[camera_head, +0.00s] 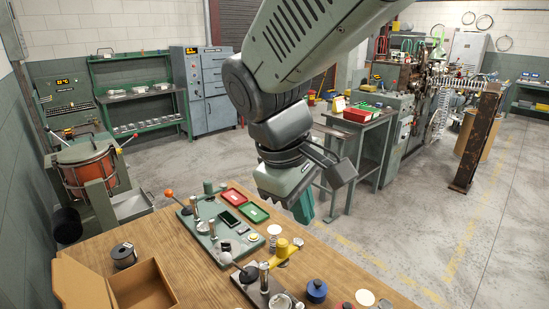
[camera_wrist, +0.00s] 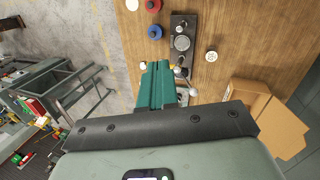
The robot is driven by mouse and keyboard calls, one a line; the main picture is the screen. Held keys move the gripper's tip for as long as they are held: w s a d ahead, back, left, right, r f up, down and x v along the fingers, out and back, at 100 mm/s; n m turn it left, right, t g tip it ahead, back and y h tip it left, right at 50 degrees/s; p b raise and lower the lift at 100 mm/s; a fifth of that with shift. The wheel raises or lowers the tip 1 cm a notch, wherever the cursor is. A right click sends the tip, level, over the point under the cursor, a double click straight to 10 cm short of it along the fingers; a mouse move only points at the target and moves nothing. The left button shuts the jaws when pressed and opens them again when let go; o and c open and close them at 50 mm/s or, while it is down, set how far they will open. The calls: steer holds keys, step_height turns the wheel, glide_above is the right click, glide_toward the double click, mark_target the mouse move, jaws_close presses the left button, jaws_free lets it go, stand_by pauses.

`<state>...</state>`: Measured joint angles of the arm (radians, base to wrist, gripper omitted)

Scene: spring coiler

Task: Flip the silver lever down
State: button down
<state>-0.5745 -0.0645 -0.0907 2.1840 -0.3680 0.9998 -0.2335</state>
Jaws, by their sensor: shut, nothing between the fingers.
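The silver lever (camera_head: 225,258) has a round grey ball on a thin rod. It rises up and left from a black pivot on a dark base plate (camera_head: 262,290) on the wooden bench. My gripper (camera_head: 304,210) has green fingers, shut and empty, pointing down above the bench's far edge, apart from the lever. It also shows in the wrist view (camera_wrist: 157,66). Whether the fingers touch anything there is hard to tell, but the head view shows them clear.
A yellow fitting (camera_head: 283,248) stands between the lever and my gripper. A green plate (camera_head: 215,235) with an orange-knobbed lever (camera_head: 168,192) and red and green trays lies behind. An open cardboard box (camera_head: 142,288) is at left. A blue knob (camera_head: 316,290) sits at right.

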steer(key=w+a+f+n+t+h, duration=0.2)
steer(key=w+a+f+n+h, duration=0.15)
steer(key=a+f+n, duration=1)
steer(key=s+a+f+n+t, duration=0.2)
steer(key=a+f+t, duration=0.1)
steer(key=a+f, duration=0.2)
steer(key=s+a+f+n+t+h, duration=0.1)
steer(key=s+a+f+n+t, duration=0.1)
steer(key=a+f, duration=0.3)
steer(key=a+n+t, duration=0.1)
steer(key=a, duration=0.3)
steer(key=shift+s+n, duration=0.35)
steer(key=shift+s, duration=0.05)
steer(key=w+r+x, duration=0.1)
steer(key=r+x, duration=0.1)
steer(key=x, duration=1)
steer(key=shift+w+d, duration=0.35)
steer(key=shift+d, duration=0.2)
steer(key=shift+r, duration=0.15)
